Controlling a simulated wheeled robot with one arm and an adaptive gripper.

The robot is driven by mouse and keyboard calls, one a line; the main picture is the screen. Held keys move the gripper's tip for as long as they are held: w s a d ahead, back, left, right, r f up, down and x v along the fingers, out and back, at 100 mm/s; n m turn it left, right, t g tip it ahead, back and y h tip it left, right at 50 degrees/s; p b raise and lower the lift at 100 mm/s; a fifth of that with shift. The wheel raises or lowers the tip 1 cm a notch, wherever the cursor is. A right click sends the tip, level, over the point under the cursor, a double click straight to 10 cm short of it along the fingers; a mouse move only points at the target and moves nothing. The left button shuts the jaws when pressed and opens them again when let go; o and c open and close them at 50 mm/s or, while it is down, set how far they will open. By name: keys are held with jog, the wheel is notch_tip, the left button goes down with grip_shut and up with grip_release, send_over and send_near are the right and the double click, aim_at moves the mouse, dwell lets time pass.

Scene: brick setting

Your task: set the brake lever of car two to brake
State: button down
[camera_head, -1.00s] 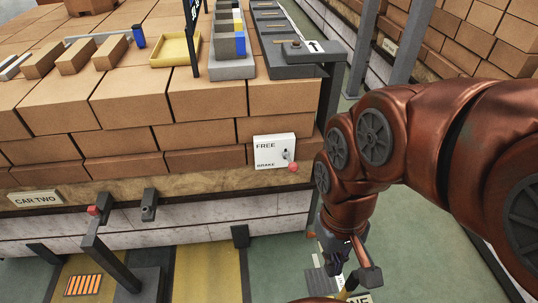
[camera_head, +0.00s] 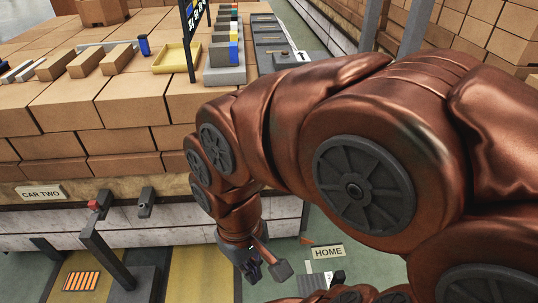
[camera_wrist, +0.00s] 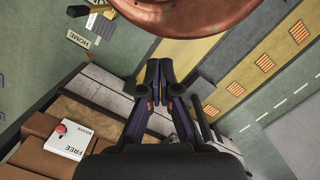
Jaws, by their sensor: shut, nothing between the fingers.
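The white brake panel (camera_wrist: 70,139) is on the brick load's side, at the lower left of the wrist view. It reads FREE and BRAKE. The lever's red knob (camera_wrist: 61,129) lies at the BRAKE end. My arm hides this panel in the head view. The CAR TWO sign (camera_head: 40,192) is on the car's edge at the left. My gripper (camera_head: 253,272) hangs beside the car's side, low in the head view. In the wrist view my gripper (camera_wrist: 155,72) is shut and empty, pointing away from the panel and apart from it.
A post with a red end (camera_head: 93,206) stands before the car at left. A HOME sign (camera_head: 329,251) lies near the green floor, right of my gripper.

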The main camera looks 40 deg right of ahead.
jog(key=shift+w, duration=0.1)
jog(key=w+d+r+m+t+b, duration=0.1)
jog(key=w+d+b, duration=0.1)
jog(key=w+d, duration=0.45)
jog(key=w+d+m+t+y+b, duration=0.1)
jog(key=w+d+m, duration=0.15)
jog(key=w, duration=0.65)
jog(key=w+d+r+m+b, duration=0.1)
jog(key=w+d+b, duration=0.1)
jog(key=w+d, duration=0.4)
jog(key=w+d+f+m+b, duration=0.1)
jog(key=w+d, duration=0.1)
jog(key=d, duration=0.6)
jog(key=w+d+f+m+t+b, duration=0.1)
jog(key=w+d+m, duration=0.1)
jog(key=d, duration=0.7)
jog(key=w+d+f+m+t+b, duration=0.1)
jog(key=w+d+f, duration=0.1)
jog(key=d, duration=0.6)
jog(key=shift+w+d+h, duration=0.35)
jog(key=shift+w+h, duration=0.05)
jog(key=shift+w, duration=0.25)
jog(key=shift+f+m, duration=0.15)
jog(key=shift+m, duration=0.1)
